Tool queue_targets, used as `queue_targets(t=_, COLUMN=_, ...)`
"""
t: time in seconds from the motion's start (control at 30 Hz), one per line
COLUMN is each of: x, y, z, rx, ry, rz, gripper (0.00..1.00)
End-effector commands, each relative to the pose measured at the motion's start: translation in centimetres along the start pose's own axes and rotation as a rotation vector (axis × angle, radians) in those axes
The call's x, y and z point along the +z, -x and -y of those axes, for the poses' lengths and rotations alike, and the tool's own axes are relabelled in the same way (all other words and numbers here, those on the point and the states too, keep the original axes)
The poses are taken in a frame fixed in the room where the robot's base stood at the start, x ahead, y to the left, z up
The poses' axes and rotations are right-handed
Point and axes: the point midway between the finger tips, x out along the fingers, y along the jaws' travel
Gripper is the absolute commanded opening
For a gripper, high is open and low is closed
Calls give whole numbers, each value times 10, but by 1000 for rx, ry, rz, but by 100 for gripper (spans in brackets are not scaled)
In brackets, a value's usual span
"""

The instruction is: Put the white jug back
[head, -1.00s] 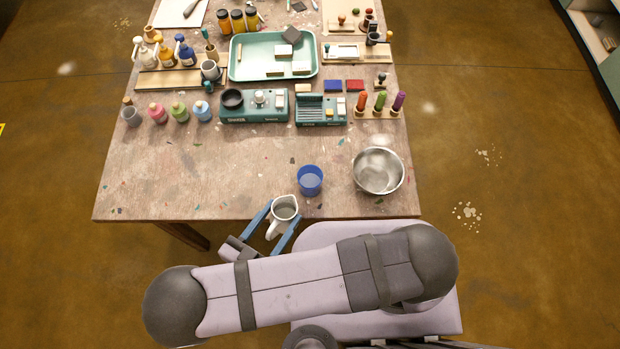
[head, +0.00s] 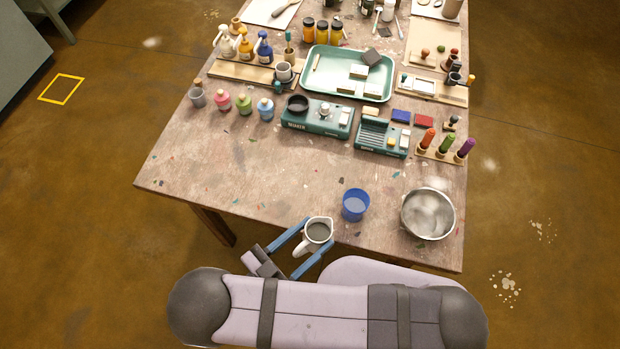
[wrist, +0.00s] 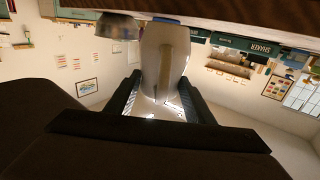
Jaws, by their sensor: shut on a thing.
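The white jug (head: 318,231) is at the front edge of the table in the head view, with greyish contents or a shaded inside showing through its open top. My gripper (head: 309,238) is shut on the jug, with one blue finger on each side of it. The jug looks upright. In the wrist view the jug (wrist: 165,55) stands between the two dark fingers (wrist: 163,98), its handle side toward the camera. I cannot tell whether its base touches anything.
A blue cup (head: 356,205) and a steel bowl (head: 428,214) stand right of the jug. The shaker (head: 317,119), a second teal device (head: 383,137), small bottles (head: 222,101) and a green tray (head: 348,73) are farther back. The front left of the wooden table (head: 220,165) is clear.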

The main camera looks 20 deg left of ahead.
Motion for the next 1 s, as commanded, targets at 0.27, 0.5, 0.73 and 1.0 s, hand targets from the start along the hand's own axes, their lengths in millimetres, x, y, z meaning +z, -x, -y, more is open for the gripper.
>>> queue_targets(t=0.27, x=7, y=-15, z=14, rx=103, ry=-5, rz=3, gripper=9)
queue_targets(t=0.5, x=-17, y=-46, z=40, rx=184, ry=-6, rz=3, gripper=9)
queue_targets(t=0.73, x=-56, y=-87, z=85, rx=38, ry=-7, rz=2, gripper=9)
queue_targets(t=1.0, x=-91, y=-94, z=142, rx=-282, ry=-2, rz=2, gripper=9)
